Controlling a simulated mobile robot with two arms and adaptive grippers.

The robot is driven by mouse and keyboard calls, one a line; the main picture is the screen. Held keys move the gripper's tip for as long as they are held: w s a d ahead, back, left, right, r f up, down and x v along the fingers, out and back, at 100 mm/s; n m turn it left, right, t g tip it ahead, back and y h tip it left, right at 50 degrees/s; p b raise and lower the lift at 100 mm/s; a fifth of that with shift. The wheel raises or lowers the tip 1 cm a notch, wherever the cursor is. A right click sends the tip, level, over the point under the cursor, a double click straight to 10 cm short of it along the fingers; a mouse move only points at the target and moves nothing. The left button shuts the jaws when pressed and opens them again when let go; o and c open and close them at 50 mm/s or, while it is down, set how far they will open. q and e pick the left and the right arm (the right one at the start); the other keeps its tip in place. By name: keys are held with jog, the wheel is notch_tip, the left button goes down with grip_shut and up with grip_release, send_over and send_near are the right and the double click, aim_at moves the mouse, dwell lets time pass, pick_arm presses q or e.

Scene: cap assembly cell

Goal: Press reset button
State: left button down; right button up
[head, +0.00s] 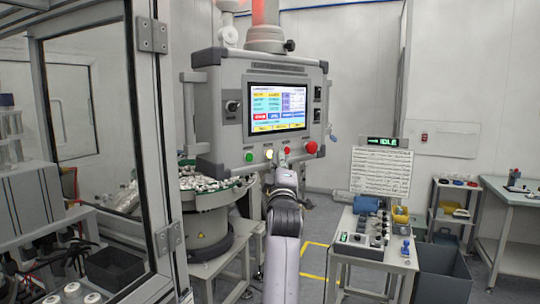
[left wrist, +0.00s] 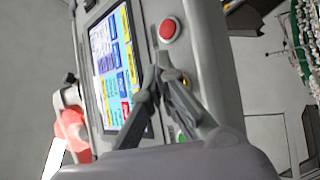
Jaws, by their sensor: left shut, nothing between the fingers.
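The grey control panel (head: 232,100) with a lit screen (head: 278,108) fills the middle of the head view. Along its lower edge are a green button (head: 249,157), a lit yellow button (head: 269,154) and a large red button (head: 311,147). The labels are too small to read, so I cannot tell which is reset. My left gripper (head: 282,160) is shut and empty, in front of this row, between the yellow and red buttons. In the left wrist view its fingertips (left wrist: 165,68) are near the panel face, below the red button (left wrist: 168,29); contact is unclear. My right gripper is out of view.
A parts bowl (head: 208,199) stands left of my arm, beside a glass-walled cell frame (head: 150,120). At right are a small bench (head: 375,254) with a motor and switches, an IDLE sign (head: 388,142), a grey bin (head: 442,272) and a table (head: 515,205).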

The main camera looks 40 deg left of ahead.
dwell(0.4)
pick_arm(q)
jog(key=shift+w+a, duration=0.1)
jog(key=shift+a, duration=0.35)
dwell(0.3)
jog(key=shift+d, duration=0.1)
jog(key=shift+d+b, duration=0.35)
jog(key=s+d+b, duration=0.1)
jog(key=d+b, duration=0.1)
jog(key=d, duration=0.4)
jog(key=shift+s, duration=0.35)
